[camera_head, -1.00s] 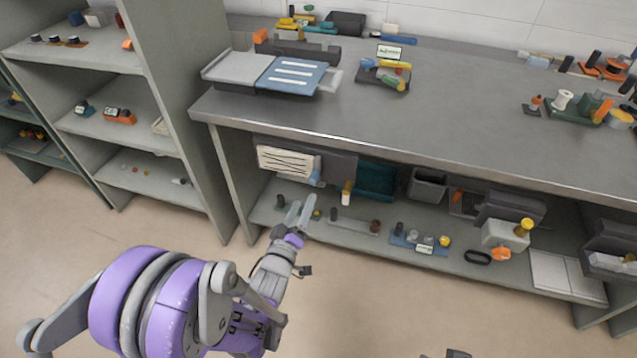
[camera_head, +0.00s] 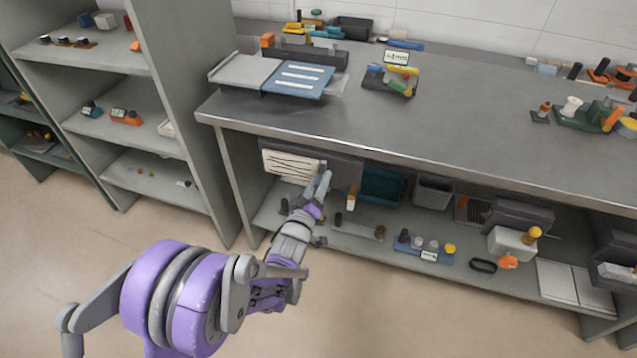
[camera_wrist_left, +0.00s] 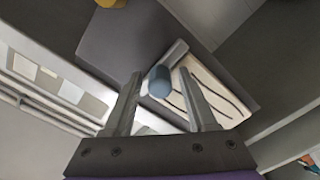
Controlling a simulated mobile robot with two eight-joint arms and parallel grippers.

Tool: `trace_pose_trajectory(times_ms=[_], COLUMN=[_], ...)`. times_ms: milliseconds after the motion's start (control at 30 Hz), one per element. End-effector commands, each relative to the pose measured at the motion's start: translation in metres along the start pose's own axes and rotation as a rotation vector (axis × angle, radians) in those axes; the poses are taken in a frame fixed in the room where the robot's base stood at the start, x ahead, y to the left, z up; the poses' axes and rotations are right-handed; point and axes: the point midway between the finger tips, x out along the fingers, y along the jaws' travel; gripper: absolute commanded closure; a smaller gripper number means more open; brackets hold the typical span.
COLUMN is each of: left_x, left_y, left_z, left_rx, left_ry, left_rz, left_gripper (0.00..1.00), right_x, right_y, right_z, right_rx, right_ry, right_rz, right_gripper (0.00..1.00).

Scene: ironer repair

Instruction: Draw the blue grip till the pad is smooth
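The cream pad (camera_head: 291,165) hangs under the left part of the bench, with dark wavy creases across its face. It also shows in the left wrist view (camera_wrist_left: 222,92). The blue grip (camera_wrist_left: 160,82) is a rounded cylinder at the pad's edge, on the end of a grey bar. In the head view my gripper largely covers it. My left gripper (camera_head: 320,183) reaches up to it from the front. In the wrist view its two fingers (camera_wrist_left: 159,88) are apart, with the grip showing between their tips and gaps on both sides. My right gripper is out of view.
A dark panel (camera_head: 343,169) stands beside the pad, and a teal bin (camera_head: 381,187) is to its right. The lower shelf (camera_head: 268,219) holds small knobs and boxes. The bench edge (camera_head: 400,150) overhangs above. The floor in front is clear.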

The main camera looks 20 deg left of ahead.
Motion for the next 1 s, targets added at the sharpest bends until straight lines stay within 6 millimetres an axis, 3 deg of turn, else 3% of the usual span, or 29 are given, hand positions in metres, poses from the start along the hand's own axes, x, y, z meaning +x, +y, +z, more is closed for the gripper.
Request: trace_pose_trajectory(times_ms=[33,300,1000], left_x=[-0.0001,-0.0002,0.0], left_y=[0.0,-0.0005,-0.0003], left_z=[0.0,-0.0001,0.0], left_rx=[0.0,0.0,0.0], left_ry=[0.0,0.0,0.0], left_rz=[0.0,-0.001,0.0], left_gripper=[0.54,1.0,1.0], right_x=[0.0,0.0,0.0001], right_y=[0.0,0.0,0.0], right_z=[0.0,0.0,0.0], right_rx=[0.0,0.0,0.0], right_ry=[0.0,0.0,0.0], right_rz=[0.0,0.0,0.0], right_gripper=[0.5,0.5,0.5])
